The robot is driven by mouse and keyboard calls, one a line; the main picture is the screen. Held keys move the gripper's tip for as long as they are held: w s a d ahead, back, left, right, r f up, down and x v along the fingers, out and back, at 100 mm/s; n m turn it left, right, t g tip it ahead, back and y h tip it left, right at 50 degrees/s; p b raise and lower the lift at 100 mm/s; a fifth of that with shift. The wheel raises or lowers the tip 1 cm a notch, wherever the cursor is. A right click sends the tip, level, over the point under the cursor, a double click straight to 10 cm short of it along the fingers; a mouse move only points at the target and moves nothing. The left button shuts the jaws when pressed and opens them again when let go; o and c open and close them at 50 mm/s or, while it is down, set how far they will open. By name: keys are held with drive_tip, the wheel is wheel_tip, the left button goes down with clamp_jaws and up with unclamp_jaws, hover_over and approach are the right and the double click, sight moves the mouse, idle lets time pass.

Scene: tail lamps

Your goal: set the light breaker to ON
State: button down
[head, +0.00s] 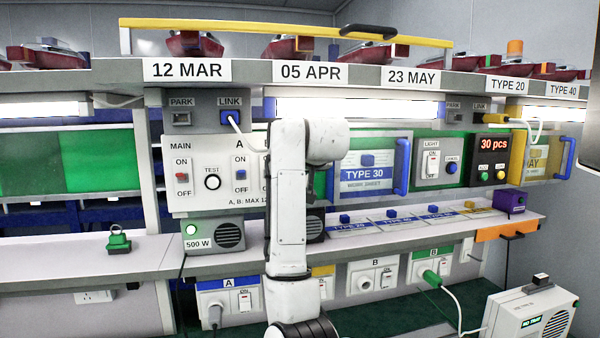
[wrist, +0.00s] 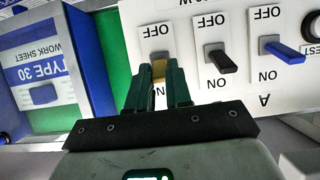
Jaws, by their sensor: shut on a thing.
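The breaker panel (head: 213,155) is white, behind my arm in the head view; its right part is hidden. In the wrist view the panel (wrist: 190,12) appears upside down, with OFF above and ON below each lever. My gripper (wrist: 159,74) is shut on a tan breaker lever (wrist: 159,69), the leftmost of the levers there. My gripper is hidden in the head view.
Beside the held lever are a dark lever (wrist: 221,61) and a blue lever (wrist: 285,51). A blue-framed TYPE 30 work sheet (wrist: 50,65) stands close on the other side. A separate box marked LIGHT (head: 441,160) with a switch is further right in the head view.

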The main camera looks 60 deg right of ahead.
drive_tip(key=shift+w+r, duration=0.1)
drive_tip(key=shift+r, duration=0.05)
idle(0.4)
drive_tip(key=c, duration=1)
unclamp_jaws()
drive_tip(key=shift+c, duration=0.2)
drive_tip(key=b+v, duration=0.2)
drive_tip(key=v, duration=0.8)
drive_tip(key=shift+s+r+b, duration=0.2)
drive_tip(key=shift+r+b, duration=0.1)
drive_tip(key=shift+b, duration=0.1)
drive_tip(key=shift+a+f+y, duration=0.15)
drive_tip(key=shift+y, duration=0.15)
